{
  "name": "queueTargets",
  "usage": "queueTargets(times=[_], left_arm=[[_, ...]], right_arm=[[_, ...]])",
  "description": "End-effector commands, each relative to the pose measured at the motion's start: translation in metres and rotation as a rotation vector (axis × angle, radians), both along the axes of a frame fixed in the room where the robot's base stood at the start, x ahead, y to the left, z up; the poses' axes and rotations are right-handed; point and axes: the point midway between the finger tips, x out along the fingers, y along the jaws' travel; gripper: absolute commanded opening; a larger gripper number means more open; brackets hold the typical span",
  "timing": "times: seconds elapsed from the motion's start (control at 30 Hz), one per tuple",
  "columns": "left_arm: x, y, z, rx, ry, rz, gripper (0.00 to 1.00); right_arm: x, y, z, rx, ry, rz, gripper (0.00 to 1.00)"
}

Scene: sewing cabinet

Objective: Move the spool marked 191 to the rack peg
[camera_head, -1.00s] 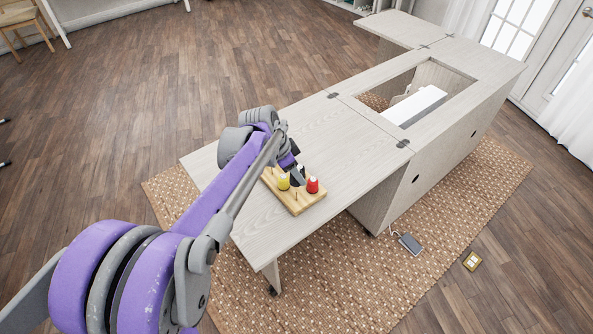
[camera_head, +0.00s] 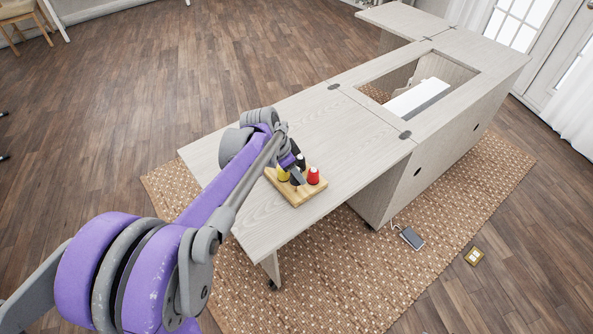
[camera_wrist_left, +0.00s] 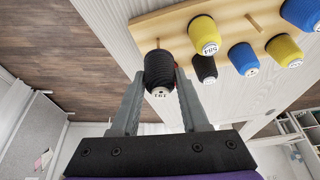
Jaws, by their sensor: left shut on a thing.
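My left gripper (camera_wrist_left: 160,88) is shut on the black spool marked 191 (camera_wrist_left: 160,74), whose label faces the left wrist camera. In the head view, my left gripper (camera_head: 297,180) is at the wooden rack (camera_head: 295,200), between a yellow spool (camera_head: 283,175) and a red spool (camera_head: 313,176). In the left wrist view, the rack (camera_wrist_left: 178,18) runs across the top and a bare peg (camera_wrist_left: 254,22) stands on it. Another peg (camera_wrist_left: 157,43) shows just beyond the held spool. I cannot tell whether the spool touches a peg. My right gripper is not in view.
In the left wrist view, a yellow spool marked 584 (camera_wrist_left: 204,35), another black spool (camera_wrist_left: 205,68) and blue spools (camera_wrist_left: 243,58) are close to the right. The cabinet top (camera_head: 345,140) is clear beyond the rack. An open well (camera_head: 410,85) lies farther back.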

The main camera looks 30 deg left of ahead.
Motion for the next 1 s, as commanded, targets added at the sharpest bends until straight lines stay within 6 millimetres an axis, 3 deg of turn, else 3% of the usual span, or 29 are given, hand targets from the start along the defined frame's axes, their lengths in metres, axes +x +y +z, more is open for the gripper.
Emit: queueTargets(times=[1.0], left_arm=[[0.000,0.000,-0.018,0.000,0.000,0.000,0.00]], right_arm=[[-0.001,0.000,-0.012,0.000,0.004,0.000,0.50]])
